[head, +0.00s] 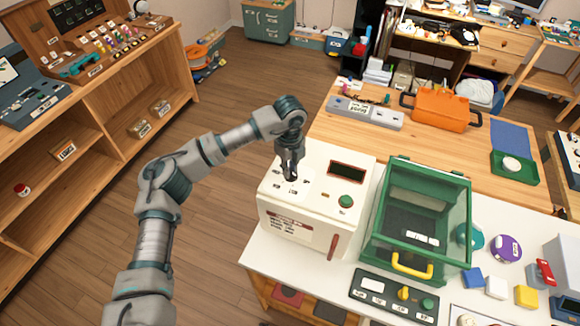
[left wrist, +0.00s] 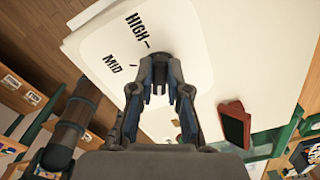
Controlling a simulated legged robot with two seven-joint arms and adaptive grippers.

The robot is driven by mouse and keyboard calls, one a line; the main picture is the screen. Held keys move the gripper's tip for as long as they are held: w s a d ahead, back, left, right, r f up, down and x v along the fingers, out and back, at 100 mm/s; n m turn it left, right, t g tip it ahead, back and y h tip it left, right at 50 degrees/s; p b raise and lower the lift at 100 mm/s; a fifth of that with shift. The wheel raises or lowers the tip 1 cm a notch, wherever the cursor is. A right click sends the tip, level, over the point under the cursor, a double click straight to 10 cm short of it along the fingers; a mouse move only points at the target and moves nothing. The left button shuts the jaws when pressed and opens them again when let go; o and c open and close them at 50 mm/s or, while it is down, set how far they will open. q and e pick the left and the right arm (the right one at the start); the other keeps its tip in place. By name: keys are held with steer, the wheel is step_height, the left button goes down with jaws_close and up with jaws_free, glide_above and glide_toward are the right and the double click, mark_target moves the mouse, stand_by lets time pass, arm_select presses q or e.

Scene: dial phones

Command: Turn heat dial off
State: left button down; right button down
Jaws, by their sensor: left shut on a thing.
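The white box-shaped machine (head: 285,222) stands at the left end of the white table, with a dark display (head: 347,170) and a green button (head: 345,201) on its top. My left gripper (head: 290,176) points down at the dial area on the machine's top. In the left wrist view, my left gripper (left wrist: 157,84) is shut on the dark heat dial (left wrist: 158,54), which its fingers largely hide. The labels HIGH (left wrist: 138,32) and MID (left wrist: 122,58) show beside the dial. The dial's pointer and its exact setting are hidden. My right gripper is in neither view.
A green clear-sided case (head: 418,215) with a yellow handle stands close to the machine's right. A dark control panel (head: 385,299) lies in front of it. An orange case (head: 441,109) sits on the wooden table behind. Wooden shelves (head: 110,120) stand at left; floor between is clear.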

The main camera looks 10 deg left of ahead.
arm_select(q)
steer(key=n, duration=0.3)
steer(key=shift+r, duration=0.25)
steer(key=shift+n, duration=1)
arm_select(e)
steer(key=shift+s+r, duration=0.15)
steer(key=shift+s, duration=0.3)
arm_select(q)
steer(key=shift+r+n+p, duration=0.1)
steer(key=shift+n+p, duration=0.2)
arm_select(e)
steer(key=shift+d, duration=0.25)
arm_select(q)
steer(key=c, duration=1.1)
jaws_free()
steer(key=shift+c, duration=0.2)
step_height(320, 180, up, 12)
steer(key=shift+f, duration=0.2)
steer(key=shift+f, duration=0.1)
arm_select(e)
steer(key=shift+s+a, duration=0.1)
